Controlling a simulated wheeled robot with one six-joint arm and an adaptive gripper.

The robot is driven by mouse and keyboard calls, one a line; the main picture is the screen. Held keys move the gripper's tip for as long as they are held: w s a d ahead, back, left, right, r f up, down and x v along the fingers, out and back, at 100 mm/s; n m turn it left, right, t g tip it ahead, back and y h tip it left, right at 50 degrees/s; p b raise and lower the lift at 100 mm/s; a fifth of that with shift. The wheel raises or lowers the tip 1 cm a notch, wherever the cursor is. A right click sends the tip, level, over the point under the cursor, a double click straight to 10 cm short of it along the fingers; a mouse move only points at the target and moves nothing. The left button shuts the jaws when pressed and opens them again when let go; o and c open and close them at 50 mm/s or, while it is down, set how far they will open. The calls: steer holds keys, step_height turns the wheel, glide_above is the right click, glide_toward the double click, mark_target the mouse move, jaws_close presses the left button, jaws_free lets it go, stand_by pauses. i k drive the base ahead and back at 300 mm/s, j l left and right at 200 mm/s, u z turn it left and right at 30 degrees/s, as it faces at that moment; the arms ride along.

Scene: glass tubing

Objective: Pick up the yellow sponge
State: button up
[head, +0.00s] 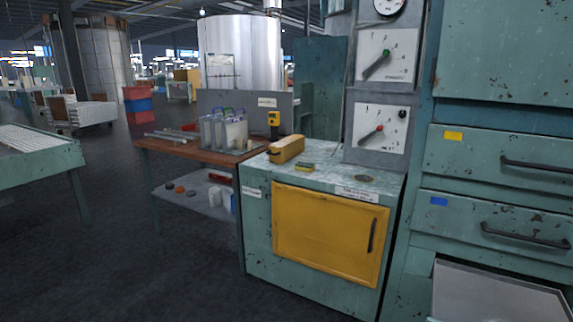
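A small yellow sponge (304,168) with a dark green layer lies on the worn green top of a low cabinet (325,180). It sits just right of a larger yellow box-shaped item (286,149), with a small gap that is hard to judge. Nothing covers the sponge. My gripper is not in view.
The cabinet has a yellow door (328,233) and a small dark oval item (364,178) on top. A wooden-topped bench (190,150) with clear containers (224,131) adjoins it on the left. An open drawer (495,296) juts out at lower right. The dark floor at left-front is clear.

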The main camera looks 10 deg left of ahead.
mark_target(300, 166)
steer(key=i+j, duration=0.15)
steer(key=j, duration=0.25)
steer(key=i+j+z, duration=0.1)
steer(key=j, duration=0.3)
steer(key=i+j, duration=0.15)
steer(key=j, duration=0.3)
steer(key=i+j+z, duration=0.1)
steer(key=j, duration=0.3)
steer(key=i+j+z, duration=0.15)
steer(key=i+j, duration=0.9)
steer(key=i, duration=0.75)
steer(key=l+z, duration=0.05)
